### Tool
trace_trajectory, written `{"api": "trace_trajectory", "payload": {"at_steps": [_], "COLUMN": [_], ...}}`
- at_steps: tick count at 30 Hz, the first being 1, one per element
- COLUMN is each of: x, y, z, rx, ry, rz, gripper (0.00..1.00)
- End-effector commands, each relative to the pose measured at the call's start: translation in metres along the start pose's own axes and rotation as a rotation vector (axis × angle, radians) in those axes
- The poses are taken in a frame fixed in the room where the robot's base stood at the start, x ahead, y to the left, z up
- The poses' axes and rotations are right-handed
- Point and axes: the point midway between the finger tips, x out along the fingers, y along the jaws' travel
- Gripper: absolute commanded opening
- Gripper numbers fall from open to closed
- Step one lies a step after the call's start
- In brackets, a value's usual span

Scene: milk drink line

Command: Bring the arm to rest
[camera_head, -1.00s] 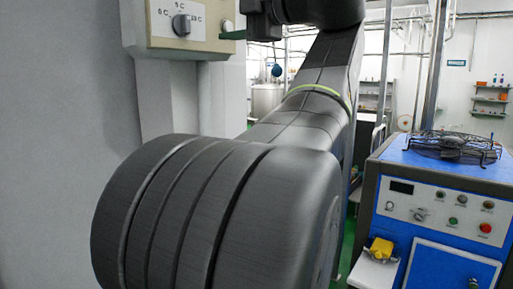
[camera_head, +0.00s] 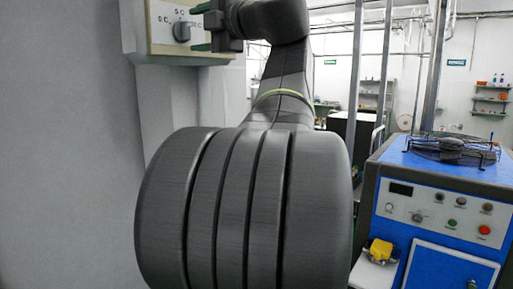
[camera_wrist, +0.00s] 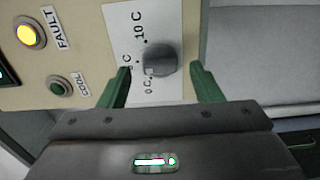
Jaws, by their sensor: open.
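My gripper (camera_head: 192,28) is open in front of the control panel (camera_head: 160,48) at the upper left of the head view. Its two green fingers are level with the dark round knob (camera_head: 181,32), one above and one below it. In the wrist view, the knob (camera_wrist: 156,60) shows between the spread fingers (camera_wrist: 160,72), with a visible gap on each side. I cannot tell how deep the fingers reach around it. My arm fills the middle of the head view.
In the wrist view, a yellow FAULT lamp (camera_wrist: 27,33) and a green COOL button (camera_wrist: 60,88) sit left of the knob. A blue machine (camera_head: 440,190) with a fan guard (camera_head: 452,146) stands at the right. A grey wall (camera_head: 65,150) is at the left.

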Motion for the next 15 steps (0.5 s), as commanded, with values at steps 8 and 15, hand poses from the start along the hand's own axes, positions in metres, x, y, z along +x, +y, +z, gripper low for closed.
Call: {"api": "trace_trajectory", "payload": {"at_steps": [8, 15], "x": [0.031, 0.031], "y": [0.001, 0.002], "z": [0.0, 0.0], "rx": [-0.065, -0.263], "ry": [0.0, -0.001], "rz": [0.001, 0.001], "gripper": [0.59, 0.59]}}
